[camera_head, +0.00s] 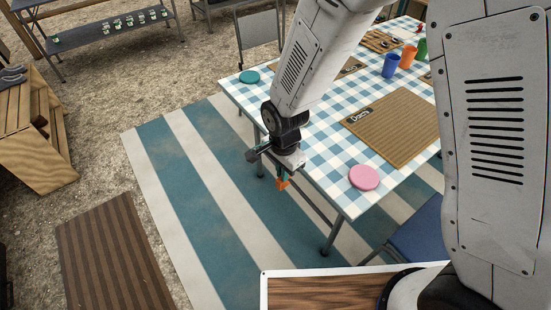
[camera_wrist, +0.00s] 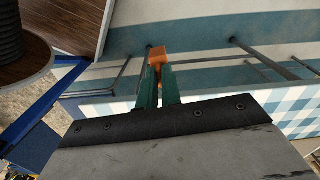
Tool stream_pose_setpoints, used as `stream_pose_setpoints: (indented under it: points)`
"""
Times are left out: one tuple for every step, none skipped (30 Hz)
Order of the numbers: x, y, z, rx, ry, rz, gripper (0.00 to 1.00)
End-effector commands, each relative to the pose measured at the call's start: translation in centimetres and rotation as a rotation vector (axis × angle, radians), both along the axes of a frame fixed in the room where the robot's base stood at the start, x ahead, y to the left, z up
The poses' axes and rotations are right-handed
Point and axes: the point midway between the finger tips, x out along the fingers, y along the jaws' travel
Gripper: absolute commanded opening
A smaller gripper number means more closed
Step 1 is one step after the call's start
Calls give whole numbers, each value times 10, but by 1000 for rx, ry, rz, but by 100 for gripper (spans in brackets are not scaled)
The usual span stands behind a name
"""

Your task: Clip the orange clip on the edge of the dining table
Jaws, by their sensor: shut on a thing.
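The orange clip (camera_wrist: 158,57) is between the green fingertips of my gripper (camera_wrist: 158,80) in the wrist view. My gripper is shut on it. In the head view the clip (camera_head: 283,184) shows small below my gripper (camera_head: 281,174), over the striped rug. The dining table (camera_head: 325,160) has a blue and white checked cloth. My gripper appears close to the table's near left edge, apart from or beside it; I cannot tell whether the clip touches the edge. In the wrist view the checked cloth (camera_wrist: 290,108) is at the right.
A pink disc (camera_head: 364,177) and a brown placemat (camera_head: 396,128) lie on the table. Blue, orange and green cups stand further back. A blue chair (camera_head: 420,232) is at the near side. The striped rug (camera_head: 185,190) left of the table is clear. A wooden crate (camera_head: 35,135) stands far left.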

Motion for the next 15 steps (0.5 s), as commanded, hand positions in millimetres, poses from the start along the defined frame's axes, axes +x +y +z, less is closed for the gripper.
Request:
stream_pose_setpoints:
  points:
    - [-6,7,-2,-1,1,-28,0]
    - [-7,10,-3,-1,1,-46,0]
    - [-8,13,-4,0,0,-66,0]
    - [-9,15,-5,0,0,-79,0]
    - [-9,17,-5,0,0,-87,0]
    - [-10,18,-6,0,0,-98,0]
    - [-10,19,-6,0,0,-103,0]
    - [-10,19,-7,0,0,-108,0]
    - [-10,19,-7,0,0,-112,0]
    - [-9,18,-7,0,0,-114,0]
    - [-8,17,-8,0,0,-115,0]
    - [-7,15,-9,-1,1,-116,0]
    - [-6,14,-9,-1,1,-115,0]
    - [-5,13,-10,-1,1,-116,0]
    - [-4,11,-11,-1,1,-116,0]
